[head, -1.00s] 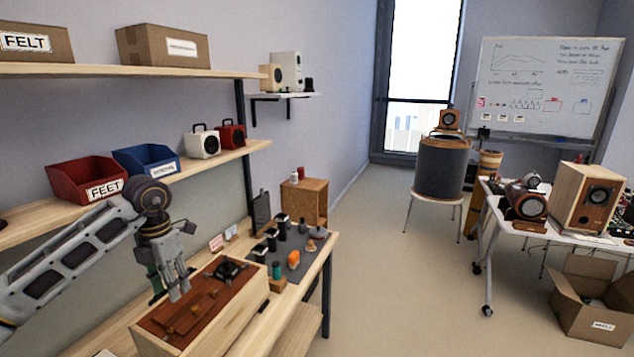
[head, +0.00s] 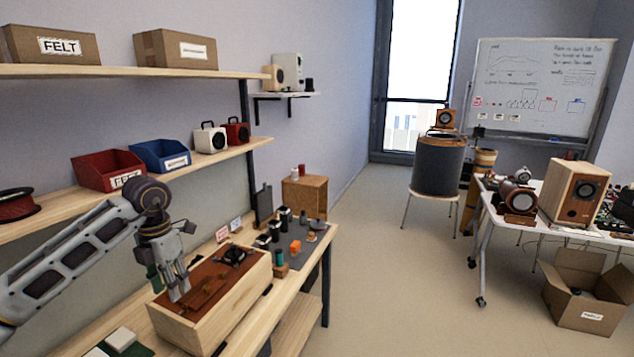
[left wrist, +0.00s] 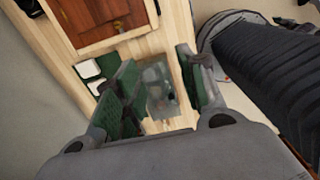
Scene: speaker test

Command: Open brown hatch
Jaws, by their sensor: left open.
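The brown hatch (head: 208,283) is a flat reddish-brown panel on top of a pale wooden box (head: 232,307) on the bench. It lies flat and looks closed. Small fittings show on it, and a black device (head: 234,255) sits at its far end. My left gripper (head: 178,292) is open and empty, with its fingers pointing down in front of the hatch's left part in the head view. In the left wrist view, the green-padded fingers (left wrist: 160,88) are spread apart, and the brown panel (left wrist: 82,18) shows at the top, clear of the fingertips. My right gripper is out of view.
The bench (head: 312,262) carries several small items on a grey mat and a small wooden cabinet (head: 304,195) behind them. White pieces (head: 121,338) lie left of the box. Shelves with bins (head: 104,170) line the wall. Open floor (head: 390,270) lies to the right.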

